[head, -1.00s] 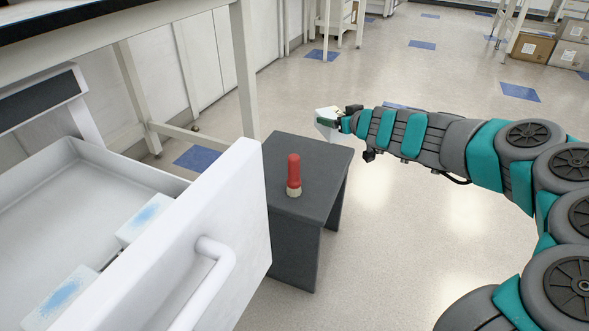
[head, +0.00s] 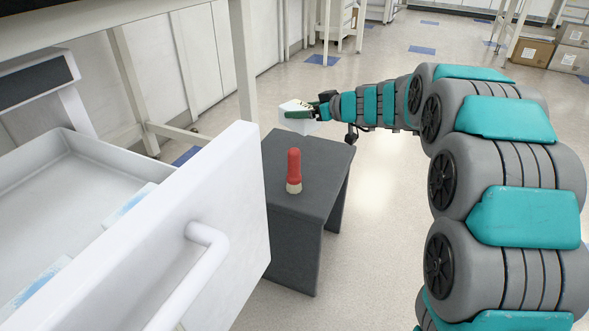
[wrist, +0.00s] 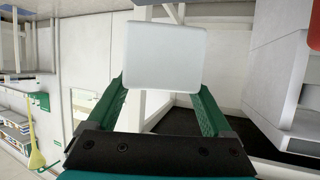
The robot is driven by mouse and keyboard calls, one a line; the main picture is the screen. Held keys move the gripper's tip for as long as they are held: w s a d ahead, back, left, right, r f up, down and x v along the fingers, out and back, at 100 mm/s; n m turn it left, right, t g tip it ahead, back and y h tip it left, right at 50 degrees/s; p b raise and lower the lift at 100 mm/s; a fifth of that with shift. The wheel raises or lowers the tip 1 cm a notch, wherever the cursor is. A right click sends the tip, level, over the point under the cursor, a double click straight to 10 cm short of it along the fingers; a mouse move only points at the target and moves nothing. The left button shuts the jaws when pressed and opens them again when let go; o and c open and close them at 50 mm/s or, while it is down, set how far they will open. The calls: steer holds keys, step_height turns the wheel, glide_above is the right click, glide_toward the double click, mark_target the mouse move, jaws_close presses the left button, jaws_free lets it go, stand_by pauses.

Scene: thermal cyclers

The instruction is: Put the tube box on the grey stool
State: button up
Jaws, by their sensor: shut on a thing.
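My gripper (head: 308,112) is shut on a small white box, the tube box (head: 297,107). It holds the box in the air over or near the far edge of the grey stool (head: 325,225); the exact height cannot be told. In the wrist view the tube box (wrist: 165,55) shows a plain pale face between the two green fingers of my gripper (wrist: 163,90). The stool is dark grey with a flat top. A red bottle with a pale base (head: 293,170) stands upright on the stool's top.
An open white drawer (head: 80,160) with a handle (head: 190,270) stands at the left, close to the stool. Blue-and-white boxes (head: 130,205) lie in it. A white bench leg (head: 243,65) rises behind the stool. The stool top right of the bottle is bare.

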step_height(320, 180, down, 11)
steer(key=shift+a+r+b, duration=0.1)
steer(key=shift+a+b, duration=0.05)
steer(key=shift+b, duration=0.45)
steer(key=shift+f, duration=0.25)
steer(key=o, duration=1.5)
steer(key=shift+r, duration=0.1)
steer(key=shift+c, duration=0.2)
steer(key=shift+r, duration=0.25)
steer(key=v, duration=1.2)
steer(key=shift+f, duration=0.15)
